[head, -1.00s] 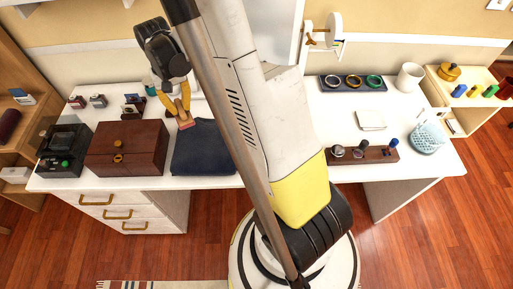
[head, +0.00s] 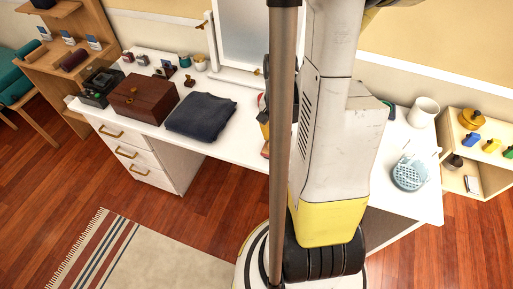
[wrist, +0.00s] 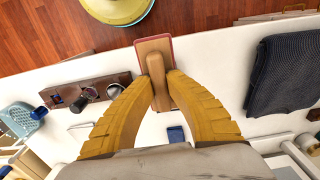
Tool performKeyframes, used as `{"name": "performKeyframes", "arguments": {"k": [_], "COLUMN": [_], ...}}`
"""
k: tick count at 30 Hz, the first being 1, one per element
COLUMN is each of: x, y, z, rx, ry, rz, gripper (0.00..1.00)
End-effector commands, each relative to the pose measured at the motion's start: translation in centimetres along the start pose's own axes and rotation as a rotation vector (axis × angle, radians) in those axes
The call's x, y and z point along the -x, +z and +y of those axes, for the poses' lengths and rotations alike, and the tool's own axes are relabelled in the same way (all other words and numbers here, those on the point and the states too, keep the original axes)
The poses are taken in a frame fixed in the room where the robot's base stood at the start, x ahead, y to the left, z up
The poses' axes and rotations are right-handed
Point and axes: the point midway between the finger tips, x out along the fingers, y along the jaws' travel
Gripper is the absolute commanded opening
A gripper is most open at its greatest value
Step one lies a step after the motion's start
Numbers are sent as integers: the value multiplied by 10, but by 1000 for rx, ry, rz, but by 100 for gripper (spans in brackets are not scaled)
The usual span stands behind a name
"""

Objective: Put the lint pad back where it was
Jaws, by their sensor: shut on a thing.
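My gripper is shut on the lint pad's wooden handle. In the wrist view, the gripper (wrist: 158,84) has its yellow fingers on either side of the handle, and the lint pad (wrist: 152,45) has a tan back and a reddish rim. The pad is over the white desk near its front edge. In the head view, my arm mostly hides the gripper; only an orange-yellow sliver and part of the lint pad (head: 265,150) show. The folded dark cloth (head: 202,117) lies left of it, also visible in the wrist view (wrist: 285,75).
A brown wooden box (head: 144,98) stands left of the cloth. In the wrist view, a dark wooden stand (wrist: 92,90) with watches and a light-blue basket (wrist: 18,118) are on the left. A small blue item (wrist: 176,134) lies behind the pad. Bare desk separates pad and cloth.

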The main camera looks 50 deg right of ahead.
Motion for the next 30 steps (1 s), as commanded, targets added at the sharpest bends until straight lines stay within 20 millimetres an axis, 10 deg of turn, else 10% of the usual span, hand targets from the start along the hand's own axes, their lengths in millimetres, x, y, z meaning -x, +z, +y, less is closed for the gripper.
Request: {"name": "performKeyframes", "arguments": {"k": [15,30], "x": [-66,-111], "y": [-49,-53], "z": [-92,-100], "rx": [0,-2], "ry": [0,0], "rz": [0,0], "gripper": [0,0]}}
